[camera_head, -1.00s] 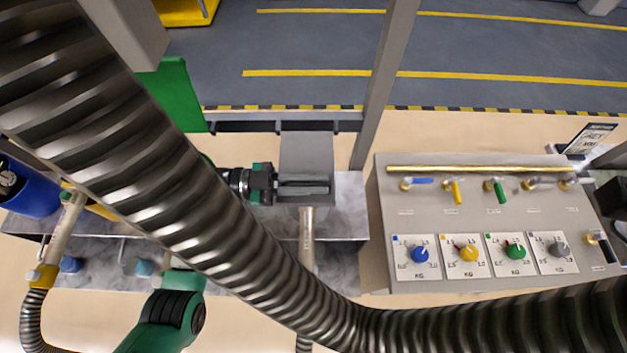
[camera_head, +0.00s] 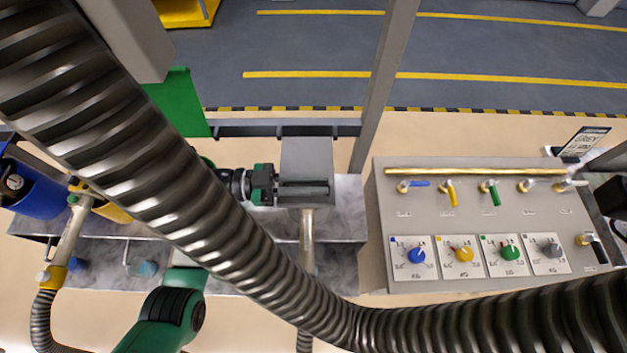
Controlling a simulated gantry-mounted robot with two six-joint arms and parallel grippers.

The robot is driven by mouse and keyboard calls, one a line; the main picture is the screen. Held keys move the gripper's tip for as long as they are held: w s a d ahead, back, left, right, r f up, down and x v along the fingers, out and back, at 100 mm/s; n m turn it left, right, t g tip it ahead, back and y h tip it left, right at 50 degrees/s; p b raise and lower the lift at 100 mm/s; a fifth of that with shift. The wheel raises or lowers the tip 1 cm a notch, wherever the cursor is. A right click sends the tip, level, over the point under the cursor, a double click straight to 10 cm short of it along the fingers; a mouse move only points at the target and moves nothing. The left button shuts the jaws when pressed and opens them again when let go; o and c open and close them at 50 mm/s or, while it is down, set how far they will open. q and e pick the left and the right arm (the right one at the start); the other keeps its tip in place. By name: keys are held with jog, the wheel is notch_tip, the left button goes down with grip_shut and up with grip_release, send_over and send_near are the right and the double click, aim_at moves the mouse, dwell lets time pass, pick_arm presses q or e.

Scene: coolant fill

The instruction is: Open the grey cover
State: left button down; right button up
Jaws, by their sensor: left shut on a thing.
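The grey cover (camera_head: 305,155) appears to be the square grey panel at the middle of the head view, above a grey pipe (camera_head: 307,225). My left gripper (camera_head: 304,188) reaches in from the left, partly hidden by the large ribbed hose. Its dark fingers lie across the lower part of the grey panel and are shut on it. I cannot tell how far the cover is tilted, and its hinge is hidden. My right gripper is not in view.
A large ribbed hose crosses the view. A green panel (camera_head: 180,102) stands upright to the left, near a blue drum (camera_head: 40,197). A control box (camera_head: 480,220) with coloured levers and dials stands to the right. A grey post (camera_head: 384,85) rises just behind the cover.

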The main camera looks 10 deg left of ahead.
aim_at(313, 173)
pick_arm(q)
jog(key=w+r+n+p, duration=0.1)
jog(key=r+p, duration=0.1)
jog(key=w+r+n+p, duration=0.1)
jog(key=r+p, duration=0.1)
jog(key=w+r+n+p, duration=0.1)
jog(key=n+p, duration=0.1)
jog(key=shift+a+r, duration=0.35)
jog(key=shift+r, duration=0.05)
jog(key=shift+w+a+r+n, duration=0.2)
jog(key=shift+w+r+n, duration=0.6)
jog(key=shift+w+n, duration=0.15)
